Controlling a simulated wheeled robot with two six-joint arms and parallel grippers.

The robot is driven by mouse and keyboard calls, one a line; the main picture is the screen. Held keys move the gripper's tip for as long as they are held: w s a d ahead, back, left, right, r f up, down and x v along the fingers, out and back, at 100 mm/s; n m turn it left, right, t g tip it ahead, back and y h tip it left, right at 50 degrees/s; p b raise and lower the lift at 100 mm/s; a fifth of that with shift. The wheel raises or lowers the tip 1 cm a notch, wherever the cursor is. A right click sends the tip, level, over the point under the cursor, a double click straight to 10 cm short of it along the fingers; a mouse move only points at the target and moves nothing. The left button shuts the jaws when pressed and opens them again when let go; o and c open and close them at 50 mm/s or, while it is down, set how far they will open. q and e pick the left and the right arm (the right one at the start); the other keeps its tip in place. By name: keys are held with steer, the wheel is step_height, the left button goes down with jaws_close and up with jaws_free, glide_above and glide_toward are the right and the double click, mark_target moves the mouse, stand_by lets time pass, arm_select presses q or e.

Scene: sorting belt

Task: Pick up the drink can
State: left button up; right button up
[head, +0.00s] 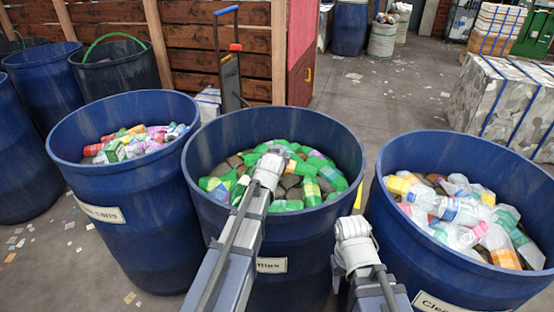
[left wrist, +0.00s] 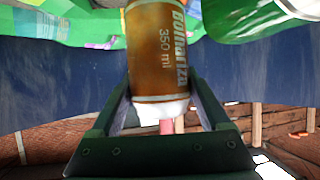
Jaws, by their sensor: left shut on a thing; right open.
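The drink can (left wrist: 158,50) is orange-brown with pale lettering reading "350 ml" and a whitish end. In the left wrist view it stands between the two fingers of my left gripper (left wrist: 160,100), which is shut on it. In the head view my left gripper (head: 268,165) is over the middle blue barrel (head: 200,135), among bottles; I cannot make out the can there. My right gripper (head: 353,232) is open and empty, in front of the gap between the middle and right barrels; its fingertips are hard to make out.
The middle barrel holds green bottles (head: 312,192) and dark items. The left barrel (head: 120,220) holds mixed coloured containers. The right barrel (head: 450,275) holds clear bottles (head: 465,212). A hand truck (head: 230,80) stands behind. Bales (head: 510,105) stand at right; open floor lies between.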

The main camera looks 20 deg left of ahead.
arm_select(q)
step_height(320, 180, up, 10)
steer(key=p, duration=0.9)
steer(key=shift+f, duration=0.15)
